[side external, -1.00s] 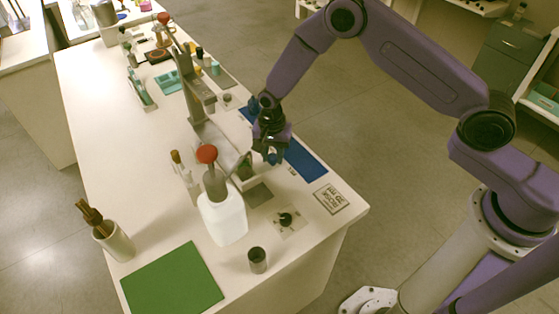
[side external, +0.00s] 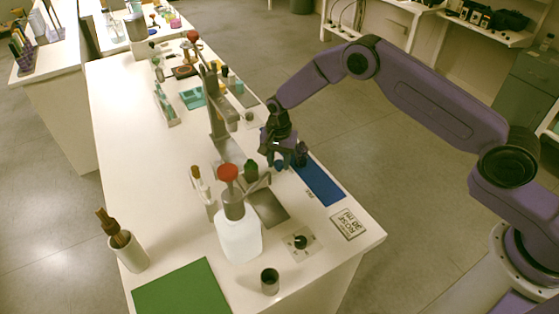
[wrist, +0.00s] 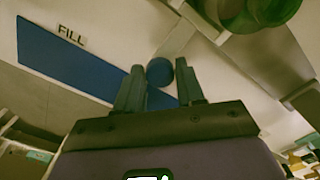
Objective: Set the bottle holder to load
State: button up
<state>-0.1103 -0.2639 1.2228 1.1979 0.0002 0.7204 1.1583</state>
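The bottle holder shows in the wrist view as a pale piece (wrist: 203,22) with a green bottle (wrist: 274,8) at the top edge. In the side view the green bottle (side external: 251,170) is left of my gripper, behind the pump bottle; the arm hides much of the holder. A round blue knob (wrist: 160,72) sits between my fingertips, also visible below them in the side view (side external: 279,165). A "FILL" label (wrist: 71,35) lies beside the blue strip (wrist: 65,58). No "load" label is readable.
A white pump bottle with a red top (side external: 239,235) stands in front of the holder, near a bare grey plate (side external: 269,208). A tall grey stand (side external: 218,115) rises behind. A dial (side external: 301,241) and small cup (side external: 270,281) are nearer the front edge.

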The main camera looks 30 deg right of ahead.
jog(key=shift+o, duration=1.2)
notch_tip(320, 180, up, 18)
jog(key=shift+f, duration=0.25)
